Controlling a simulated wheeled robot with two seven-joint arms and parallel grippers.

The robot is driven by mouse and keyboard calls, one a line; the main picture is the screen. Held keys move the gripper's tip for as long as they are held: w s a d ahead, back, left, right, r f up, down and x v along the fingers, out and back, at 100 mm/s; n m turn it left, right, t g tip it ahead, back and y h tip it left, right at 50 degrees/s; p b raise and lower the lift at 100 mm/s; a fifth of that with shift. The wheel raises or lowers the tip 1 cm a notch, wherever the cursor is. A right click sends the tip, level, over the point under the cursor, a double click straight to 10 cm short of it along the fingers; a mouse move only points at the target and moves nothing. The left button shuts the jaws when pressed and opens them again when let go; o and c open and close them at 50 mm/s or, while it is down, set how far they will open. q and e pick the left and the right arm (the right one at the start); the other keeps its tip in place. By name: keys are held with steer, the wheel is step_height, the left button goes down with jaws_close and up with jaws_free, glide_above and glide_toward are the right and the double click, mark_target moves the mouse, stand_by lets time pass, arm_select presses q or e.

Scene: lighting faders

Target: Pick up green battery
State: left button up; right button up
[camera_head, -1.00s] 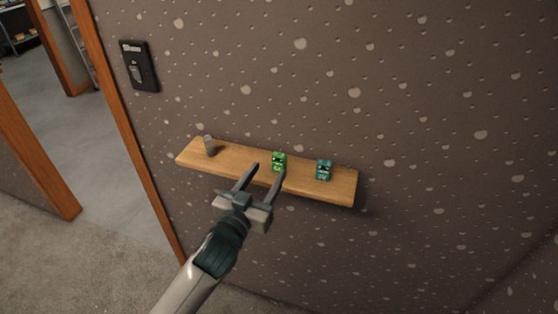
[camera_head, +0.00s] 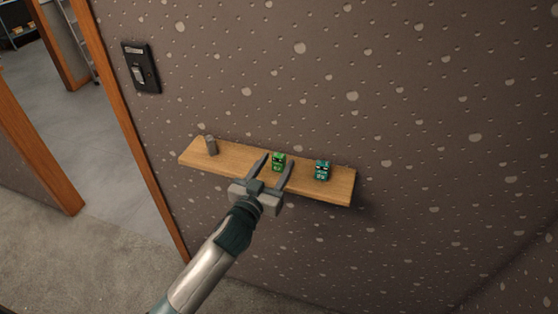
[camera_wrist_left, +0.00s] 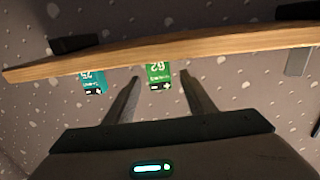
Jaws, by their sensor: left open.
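The green battery (camera_head: 278,161) stands on the wooden shelf (camera_head: 232,161) on the wall, near its middle. My left gripper (camera_head: 277,159) is open, with its fingers on either side of the green battery in the head view. In the left wrist view the green battery (camera_wrist_left: 159,76) shows between and beyond the open fingers (camera_wrist_left: 160,77), by the shelf edge (camera_wrist_left: 200,45). I cannot tell whether either finger touches it. My right gripper is not in view.
A teal battery (camera_head: 322,170) stands on the shelf to the right, also visible in the left wrist view (camera_wrist_left: 94,82). A small grey cylinder (camera_head: 211,145) stands at the shelf's left end. A black switch plate (camera_head: 141,67) is on the wall beside the doorway.

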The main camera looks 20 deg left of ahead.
arm_select(q)
steer(key=shift+c, duration=0.6)
steer(key=c, duration=1)
steer(key=shift+c, duration=0.2)
steer(key=shift+r, duration=0.15)
steer(key=shift+r+b, duration=0.4)
steer(key=shift+r, duration=0.15)
step_height(320, 180, up, 2)
steer(key=shift+r+b, duration=0.15)
steer(key=shift+b, duration=0.4)
steer(key=s+r+p, duration=0.1)
steer(key=s+r, duration=0.6)
steer(key=s, duration=0.4)
steer(key=shift+s+a+r, duration=0.2)
steer(key=shift+s+a, duration=0.05)
steer(key=shift+s, duration=0.1)
